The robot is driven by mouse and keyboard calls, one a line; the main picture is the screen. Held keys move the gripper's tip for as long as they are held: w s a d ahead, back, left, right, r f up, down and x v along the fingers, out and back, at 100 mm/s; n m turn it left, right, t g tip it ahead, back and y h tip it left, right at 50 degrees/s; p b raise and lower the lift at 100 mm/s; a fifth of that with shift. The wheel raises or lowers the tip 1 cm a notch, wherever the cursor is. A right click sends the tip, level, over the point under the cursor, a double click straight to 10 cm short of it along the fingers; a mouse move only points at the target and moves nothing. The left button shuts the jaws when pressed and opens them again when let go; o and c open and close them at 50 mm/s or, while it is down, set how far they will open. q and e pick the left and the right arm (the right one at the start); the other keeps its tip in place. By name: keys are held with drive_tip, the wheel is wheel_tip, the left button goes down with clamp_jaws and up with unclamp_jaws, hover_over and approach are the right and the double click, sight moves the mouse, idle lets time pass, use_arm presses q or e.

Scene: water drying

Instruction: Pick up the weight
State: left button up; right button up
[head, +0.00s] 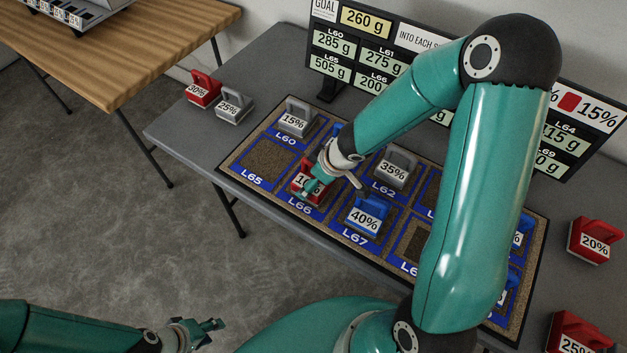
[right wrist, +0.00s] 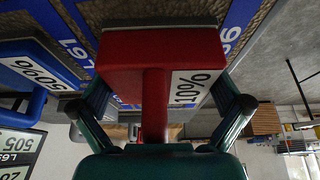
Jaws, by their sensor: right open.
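A red weight (head: 306,194) labelled 10% stands on the L66 square of the mat, partly hidden by my right gripper. It fills the middle of the right wrist view (right wrist: 135,58), its handle pointing toward the camera. My right gripper (head: 314,184) is open. In the right wrist view its two fingers (right wrist: 163,112) are on either side of the handle, with gaps between. My left gripper (head: 207,331) is low at the bottom left of the head view, away from the table and seen too small to tell its jaws.
A blue 40% weight (head: 367,217) stands just right of the red one. Grey 15% (head: 297,117) and 35% (head: 396,167) weights stand on the back row. More weights (head: 203,89) sit beside the mat. A sign board (head: 340,65) stands behind. L65 (head: 265,157) is bare.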

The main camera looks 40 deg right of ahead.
drive_tip(key=c, duration=1.2)
drive_tip(key=shift+w+r, duration=0.1)
drive_tip(key=shift+c, duration=0.7)
drive_tip(key=shift+r, duration=0.15)
